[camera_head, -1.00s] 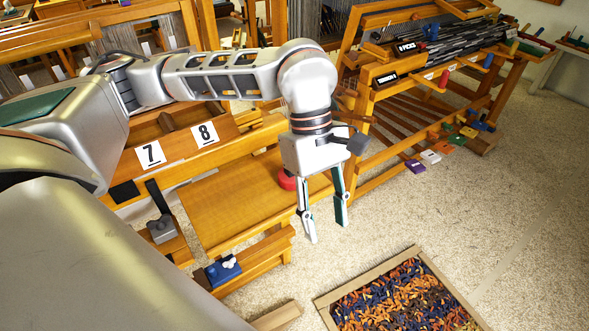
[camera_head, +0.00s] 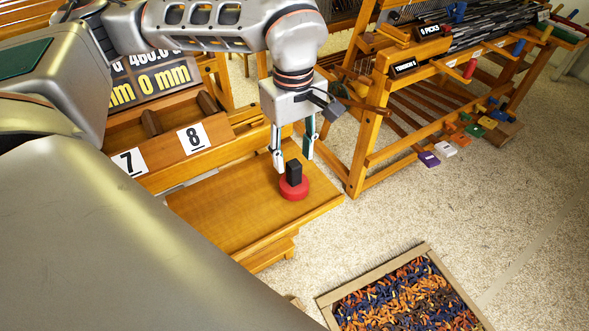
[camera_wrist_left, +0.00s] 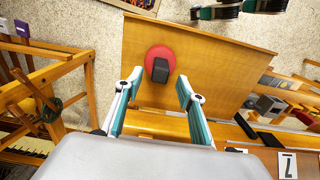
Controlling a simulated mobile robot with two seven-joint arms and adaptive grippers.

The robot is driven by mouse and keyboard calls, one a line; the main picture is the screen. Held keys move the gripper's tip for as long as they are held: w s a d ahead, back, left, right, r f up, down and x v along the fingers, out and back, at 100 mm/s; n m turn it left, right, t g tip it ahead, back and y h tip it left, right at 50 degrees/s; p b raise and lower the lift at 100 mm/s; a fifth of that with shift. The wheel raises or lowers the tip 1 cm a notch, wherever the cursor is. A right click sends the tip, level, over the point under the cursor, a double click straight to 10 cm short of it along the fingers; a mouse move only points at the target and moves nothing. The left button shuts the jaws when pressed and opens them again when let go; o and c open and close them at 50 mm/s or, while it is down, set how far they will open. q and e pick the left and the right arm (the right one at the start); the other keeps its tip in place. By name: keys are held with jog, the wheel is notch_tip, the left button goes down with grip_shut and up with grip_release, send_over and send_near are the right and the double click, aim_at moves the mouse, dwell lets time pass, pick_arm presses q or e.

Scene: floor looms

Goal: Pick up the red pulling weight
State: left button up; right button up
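The red pulling weight (camera_head: 295,188) is a red disc with an upright black block handle (camera_head: 293,172). It stands on the wooden bench top (camera_head: 225,210), near its right end. My left gripper (camera_head: 295,165) points down just behind and above the weight, its fingers open and apart. In the left wrist view the weight (camera_wrist_left: 158,58) lies beyond the two open fingertips (camera_wrist_left: 158,82), roughly centred between them, with nothing held.
A loom (camera_head: 420,100) with coloured tags stands at the right. A shallow box of coloured pieces (camera_head: 400,295) lies on the floor in front. Open floor (camera_head: 480,210) lies to the right.

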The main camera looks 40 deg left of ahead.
aim_at(294, 163)
pick_arm(q)
notch_tip(294, 163, down, 4)
jog(key=shift+d+r, duration=0.1)
jog(key=shift+r, duration=0.1)
grip_shut()
